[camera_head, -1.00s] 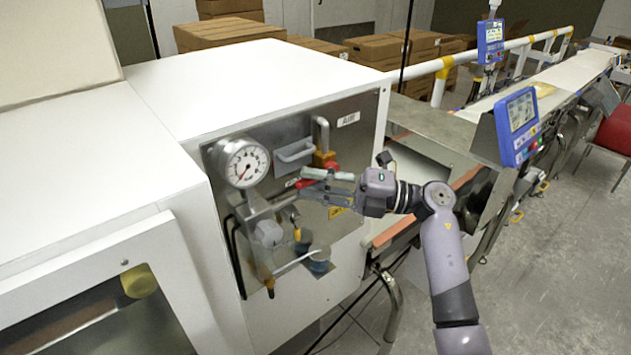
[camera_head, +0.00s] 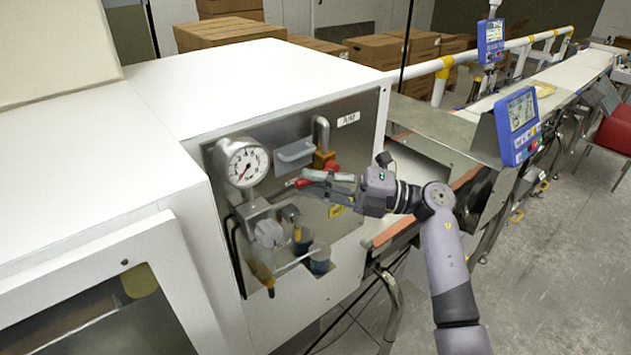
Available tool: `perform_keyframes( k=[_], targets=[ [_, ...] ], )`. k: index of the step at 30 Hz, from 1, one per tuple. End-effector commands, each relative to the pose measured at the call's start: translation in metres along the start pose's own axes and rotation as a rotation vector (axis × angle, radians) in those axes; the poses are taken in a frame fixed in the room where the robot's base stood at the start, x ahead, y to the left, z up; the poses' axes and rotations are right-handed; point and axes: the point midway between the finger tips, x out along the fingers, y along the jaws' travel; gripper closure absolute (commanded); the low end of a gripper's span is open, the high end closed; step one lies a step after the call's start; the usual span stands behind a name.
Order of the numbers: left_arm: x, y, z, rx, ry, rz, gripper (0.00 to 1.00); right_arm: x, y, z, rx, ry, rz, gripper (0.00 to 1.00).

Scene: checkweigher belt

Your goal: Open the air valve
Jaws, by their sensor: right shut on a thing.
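The air valve is on the grey metal panel under the "AIR" label. Its brass body (camera_head: 324,159) sits below a bent grey pipe. Its red lever (camera_head: 303,183) shows at the tip, with a little more red beside the brass body; the middle is hidden by my fingers. My right gripper (camera_head: 314,180) comes in from the right and is shut on the red lever. A round white pressure gauge (camera_head: 246,164) is left of the valve; its exact reading is too small to tell. My left gripper is not in view.
The panel (camera_head: 352,140) also carries a grey handle (camera_head: 295,152), a regulator (camera_head: 268,232) and a bowl-like part (camera_head: 319,258) below. A conveyor (camera_head: 440,125) with a blue display (camera_head: 519,125) runs to the right. Cardboard boxes (camera_head: 375,50) stand behind. Floor at lower right is clear.

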Motion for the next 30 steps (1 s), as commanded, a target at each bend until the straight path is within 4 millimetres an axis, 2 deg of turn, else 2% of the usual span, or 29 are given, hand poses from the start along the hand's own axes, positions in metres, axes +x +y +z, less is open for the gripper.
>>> perform_keyframes(
  k=[9,18,19,27,30],
  targets=[
    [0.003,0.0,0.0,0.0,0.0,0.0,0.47,0.001,0.009,0.002,0.154,-0.043,0.149,1.0],
    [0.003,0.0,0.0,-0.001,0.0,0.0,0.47,0.001,0.011,0.002,0.162,-0.045,0.157,1.0],
    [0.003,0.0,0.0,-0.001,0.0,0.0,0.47,0.001,0.011,0.002,0.162,-0.045,0.157,0.85],
    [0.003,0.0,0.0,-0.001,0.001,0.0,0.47,0.001,0.011,0.002,0.16,-0.045,0.157,0.67],
    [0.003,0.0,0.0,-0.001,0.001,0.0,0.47,0.001,0.011,0.002,0.16,-0.045,0.158,0.66]
  ],
)
